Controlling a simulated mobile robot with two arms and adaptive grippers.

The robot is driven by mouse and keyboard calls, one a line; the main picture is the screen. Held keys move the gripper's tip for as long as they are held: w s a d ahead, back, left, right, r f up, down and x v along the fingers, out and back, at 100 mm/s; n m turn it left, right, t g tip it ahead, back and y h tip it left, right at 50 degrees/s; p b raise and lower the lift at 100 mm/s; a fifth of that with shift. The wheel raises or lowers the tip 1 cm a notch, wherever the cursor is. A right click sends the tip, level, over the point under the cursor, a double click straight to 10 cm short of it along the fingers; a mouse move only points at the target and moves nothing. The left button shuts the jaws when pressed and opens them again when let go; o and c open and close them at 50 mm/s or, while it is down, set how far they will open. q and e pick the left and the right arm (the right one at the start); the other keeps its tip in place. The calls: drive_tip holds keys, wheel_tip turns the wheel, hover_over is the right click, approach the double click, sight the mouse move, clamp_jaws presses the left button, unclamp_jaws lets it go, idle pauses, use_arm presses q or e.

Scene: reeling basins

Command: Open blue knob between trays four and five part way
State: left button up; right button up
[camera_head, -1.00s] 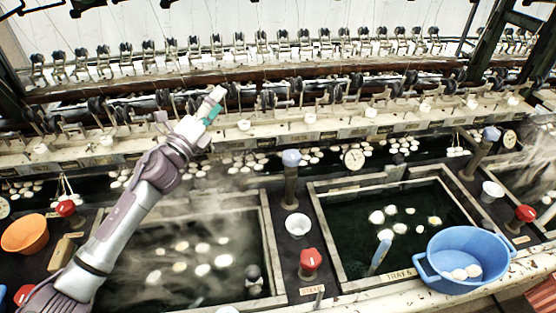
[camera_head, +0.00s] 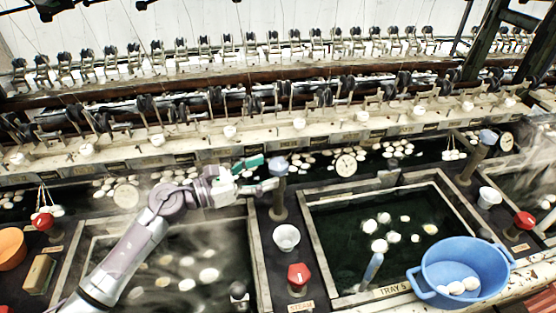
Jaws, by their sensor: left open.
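The blue knob (camera_head: 279,166) tops a dark upright post on the divider between the steaming left basin (camera_head: 250,240) and the basin labelled tray 5 (camera_head: 318,245). The left basin's own number is not readable. My left gripper (camera_head: 261,174) is open, its fingertips pointing right, just left of the knob. One finger shows green and the other pale grey-purple. I cannot tell whether a fingertip touches the knob or post. My right gripper is out of view.
On the same divider stand a white cup (camera_head: 286,238) and a red steam knob (camera_head: 298,277). A blue tub (camera_head: 462,268) with cocoons sits at tray 5's front right corner. A dial gauge (camera_head: 346,165) and the reeling rail lie behind.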

sight(278, 167)
use_arm(q)
drive_tip(key=shift+p+x, duration=0.35)
drive_tip(key=shift+x, duration=1.7)
drive_tip(key=c, duration=1.2)
